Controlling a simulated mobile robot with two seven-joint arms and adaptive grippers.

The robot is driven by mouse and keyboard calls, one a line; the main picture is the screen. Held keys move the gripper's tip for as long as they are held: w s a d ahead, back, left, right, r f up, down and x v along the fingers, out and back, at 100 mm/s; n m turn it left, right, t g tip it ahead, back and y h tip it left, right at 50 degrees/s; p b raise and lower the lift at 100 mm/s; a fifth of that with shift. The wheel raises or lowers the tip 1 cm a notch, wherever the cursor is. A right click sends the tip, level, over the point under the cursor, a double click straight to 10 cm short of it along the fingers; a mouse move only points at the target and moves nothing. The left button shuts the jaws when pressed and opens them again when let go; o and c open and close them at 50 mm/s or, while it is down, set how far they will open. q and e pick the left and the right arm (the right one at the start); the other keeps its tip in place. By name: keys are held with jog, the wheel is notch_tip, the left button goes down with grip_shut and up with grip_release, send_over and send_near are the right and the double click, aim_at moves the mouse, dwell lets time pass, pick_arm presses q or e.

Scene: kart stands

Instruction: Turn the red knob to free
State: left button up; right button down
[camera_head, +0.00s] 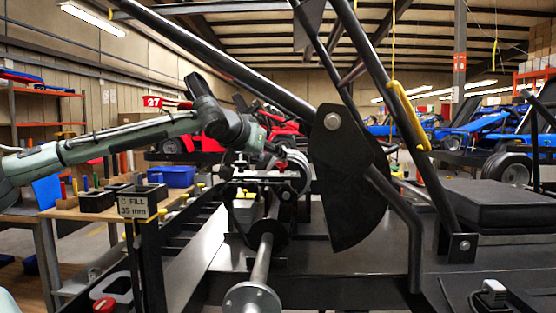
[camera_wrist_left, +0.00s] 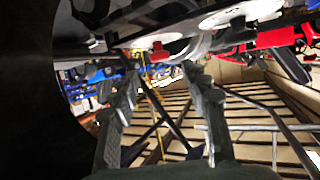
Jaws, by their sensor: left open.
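My left arm comes in from the left in the head view. Its gripper (camera_head: 270,153) is small and partly lost among the dark clamp parts at the axle. In the left wrist view the two fingers of my left gripper (camera_wrist_left: 160,72) stand wide apart, with nothing held between them. A small red piece (camera_wrist_left: 157,47) shows just beyond the fingertips, apart from them; it may be the red knob, but its setting cannot be read. In the head view the knob cannot be made out clearly near the gripper. My right gripper is not in view.
A black kart frame with slanted tubes (camera_head: 413,225) and a dark plate (camera_head: 345,180) stands close to my gripper's right. A flanged axle (camera_head: 252,299) points toward me.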

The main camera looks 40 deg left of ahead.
aim_at(278, 175)
pick_arm(q)
jog(key=x, duration=0.4)
jog(key=shift+w+a+f, duration=0.1)
jog(key=shift+w+f, duration=0.05)
jog(key=shift+w+a+f, duration=0.2)
jog(key=shift+w+f, duration=0.05)
jog(key=shift+w, duration=0.4)
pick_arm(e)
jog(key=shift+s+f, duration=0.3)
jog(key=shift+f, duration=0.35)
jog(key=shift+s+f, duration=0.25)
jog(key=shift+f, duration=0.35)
pick_arm(q)
jog(key=shift+p, duration=0.3)
grip_shut()
